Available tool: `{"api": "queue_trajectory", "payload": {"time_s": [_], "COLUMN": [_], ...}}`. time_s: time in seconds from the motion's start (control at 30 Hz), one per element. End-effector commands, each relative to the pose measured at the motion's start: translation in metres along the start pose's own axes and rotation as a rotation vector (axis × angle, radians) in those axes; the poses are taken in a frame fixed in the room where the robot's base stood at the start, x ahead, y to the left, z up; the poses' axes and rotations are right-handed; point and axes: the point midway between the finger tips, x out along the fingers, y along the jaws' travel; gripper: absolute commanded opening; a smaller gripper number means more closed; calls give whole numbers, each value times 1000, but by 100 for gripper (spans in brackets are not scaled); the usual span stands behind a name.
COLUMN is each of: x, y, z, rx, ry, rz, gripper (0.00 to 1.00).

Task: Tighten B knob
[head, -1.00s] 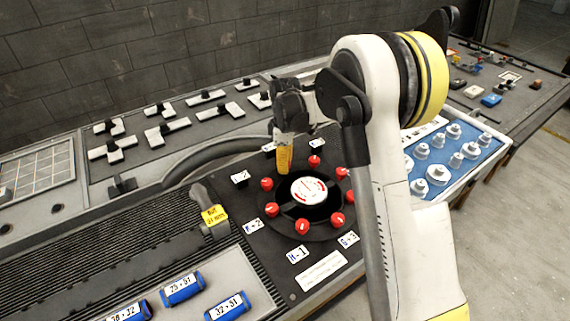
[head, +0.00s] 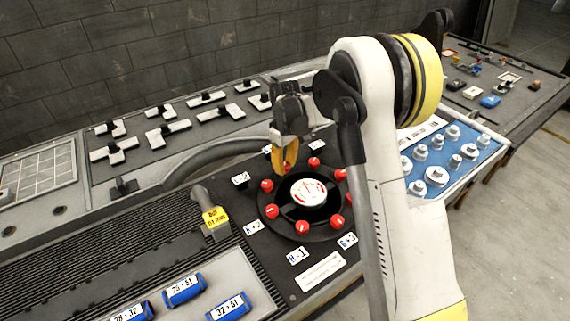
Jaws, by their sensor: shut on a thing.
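A round black plate (head: 308,233) carries a ring of red knobs, with a white dial (head: 308,191) at its centre. My gripper (head: 281,171) points down at the ring's upper left, its yellow fingers shut. They cover the place between the red knob at the left (head: 267,186) and the one at the top (head: 314,162). The knob there is hidden by the fingers, and they appear closed on it. Small white tags stand around the ring; the tag (head: 268,150) behind my gripper is partly hidden, and its letter cannot be read.
A grey handle with a yellow tag (head: 215,217) stands left of the ring. Blue labelled cylinders (head: 183,289) lie at the front left. A blue tray (head: 474,168) of white fittings is right of my arm. Black-and-white handles (head: 167,131) stand on the panel behind.

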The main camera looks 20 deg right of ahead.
Motion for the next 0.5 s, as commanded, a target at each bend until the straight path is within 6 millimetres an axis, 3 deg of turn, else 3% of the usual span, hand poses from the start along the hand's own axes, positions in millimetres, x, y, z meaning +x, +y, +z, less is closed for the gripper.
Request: {"api": "queue_trajectory", "payload": {"time_s": [0.5], "x": [0], "y": [0], "z": [0], "rx": [490], "ry": [0], "rz": [0], "gripper": [0]}}
